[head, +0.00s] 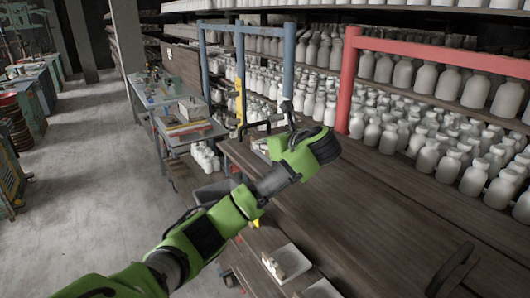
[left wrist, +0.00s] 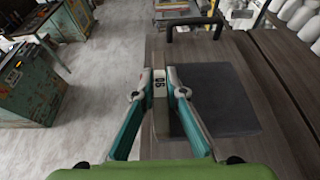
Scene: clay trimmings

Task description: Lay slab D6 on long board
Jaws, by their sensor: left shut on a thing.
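My left gripper (left wrist: 158,78) is shut on slab D6 (left wrist: 160,117), a thin grey piece with a "D6" label at the fingertips in the left wrist view. A dark grey square (left wrist: 225,98) shows just right of it; I cannot tell whether it is part of the slab or lies beneath. In the head view my left gripper (head: 288,112) is over the far left part of the brown plank worktop (head: 350,215), and the slab is largely hidden. I cannot tell which plank is the long board. My right gripper is not in view.
A red frame (head: 350,80) and shelves of white bottles (head: 385,130) border the back and right. A grey cart (head: 188,130) stands at the left. Much of the worktop's middle is bare.

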